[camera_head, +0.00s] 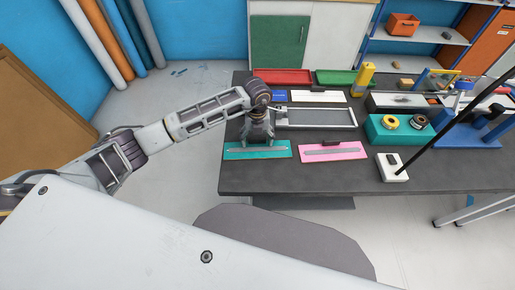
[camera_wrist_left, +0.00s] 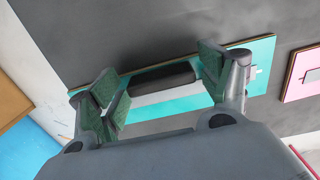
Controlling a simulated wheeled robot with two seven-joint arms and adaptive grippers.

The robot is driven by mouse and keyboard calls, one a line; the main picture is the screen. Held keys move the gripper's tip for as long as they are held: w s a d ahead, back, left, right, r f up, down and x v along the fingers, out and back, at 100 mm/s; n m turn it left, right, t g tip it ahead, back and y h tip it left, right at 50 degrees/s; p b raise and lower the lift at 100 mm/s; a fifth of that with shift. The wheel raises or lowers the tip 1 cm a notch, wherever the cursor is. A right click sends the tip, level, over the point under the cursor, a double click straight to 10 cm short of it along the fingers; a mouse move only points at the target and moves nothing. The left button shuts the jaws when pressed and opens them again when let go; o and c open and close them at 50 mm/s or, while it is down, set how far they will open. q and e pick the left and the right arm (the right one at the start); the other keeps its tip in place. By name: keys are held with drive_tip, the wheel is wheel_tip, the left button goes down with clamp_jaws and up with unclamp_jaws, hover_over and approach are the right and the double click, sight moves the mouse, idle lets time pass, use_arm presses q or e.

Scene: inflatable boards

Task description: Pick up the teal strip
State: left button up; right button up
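The teal strip (camera_head: 283,150) is a flat teal board with a narrow grey bar along it. It lies at the front left of the dark table, and it also shows in the left wrist view (camera_wrist_left: 262,50). A dark block (camera_wrist_left: 163,76) sits over its middle. My left gripper (camera_head: 258,142) points down above the strip and hides part of it. In the left wrist view the gripper (camera_wrist_left: 160,82) is open, with green-padded fingers apart on either side of the dark block. I cannot tell whether they touch it. My right gripper is not in view.
A pink board (camera_head: 333,152) lies just right of the teal strip. Behind are a grey frame (camera_head: 315,126), red tray (camera_head: 283,76) and yellow upright object (camera_head: 362,80). A teal box (camera_head: 399,139) and white block (camera_head: 391,174) with a black rod stand right. The table's front edge is close.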

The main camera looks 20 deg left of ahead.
sight(257, 138)
use_arm(q)
drive_tip(key=c, duration=0.7)
drive_tip(key=shift+c, duration=0.2)
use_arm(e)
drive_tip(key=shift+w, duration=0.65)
use_arm(q)
drive_tip(key=shift+r, duration=0.1)
wheel_tip(257, 138, up, 9)
drive_tip(key=shift+f+b, duration=0.15)
drive_tip(key=shift+b, duration=0.3)
drive_tip(key=shift+r, duration=0.5)
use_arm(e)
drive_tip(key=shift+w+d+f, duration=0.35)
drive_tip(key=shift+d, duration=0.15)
